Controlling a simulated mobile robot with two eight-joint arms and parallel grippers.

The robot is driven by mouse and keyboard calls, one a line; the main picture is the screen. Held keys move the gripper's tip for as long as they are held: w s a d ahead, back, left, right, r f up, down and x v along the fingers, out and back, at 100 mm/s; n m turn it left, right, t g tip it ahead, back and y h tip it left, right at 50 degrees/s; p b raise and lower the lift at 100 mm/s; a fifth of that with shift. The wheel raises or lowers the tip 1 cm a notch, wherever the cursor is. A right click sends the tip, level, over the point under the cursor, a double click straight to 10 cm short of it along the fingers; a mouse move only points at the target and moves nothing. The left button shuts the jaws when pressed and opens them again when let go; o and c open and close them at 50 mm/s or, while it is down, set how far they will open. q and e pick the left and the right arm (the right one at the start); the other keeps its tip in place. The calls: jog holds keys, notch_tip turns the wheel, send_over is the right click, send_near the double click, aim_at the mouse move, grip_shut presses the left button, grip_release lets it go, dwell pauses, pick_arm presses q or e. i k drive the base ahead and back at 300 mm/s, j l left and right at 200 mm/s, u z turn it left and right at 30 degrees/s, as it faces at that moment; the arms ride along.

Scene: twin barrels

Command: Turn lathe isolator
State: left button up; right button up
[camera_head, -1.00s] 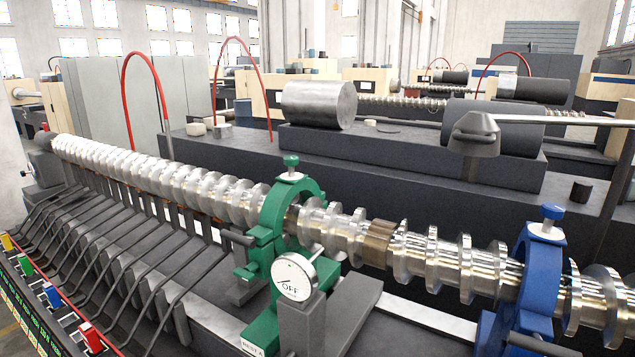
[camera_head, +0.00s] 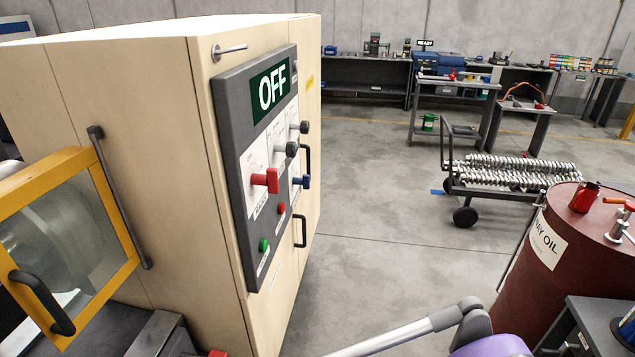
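A grey control panel (camera_head: 258,215) is fixed to the side of a cream cabinet (camera_head: 130,120), left of centre. Its dark green display (camera_head: 271,91) reads OFF. A red handle (camera_head: 265,180) sticks out sideways from a white plate in the middle of the panel. The label under it is too small to read, so I cannot tell for certain that it is the lathe isolator. Neither of my grippers shows.
A yellow-framed window guard (camera_head: 125,215) with a black handle juts out at left. A dark red oil barrel (camera_head: 510,270) stands at right. A grey rod (camera_head: 400,330) reaches across the bottom. A cart (camera_head: 505,190) carries screws behind. The concrete floor (camera_head: 375,230) between cabinet and barrel is clear.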

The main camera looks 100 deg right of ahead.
aim_at(270, 180)
jog(key=z, duration=3.15)
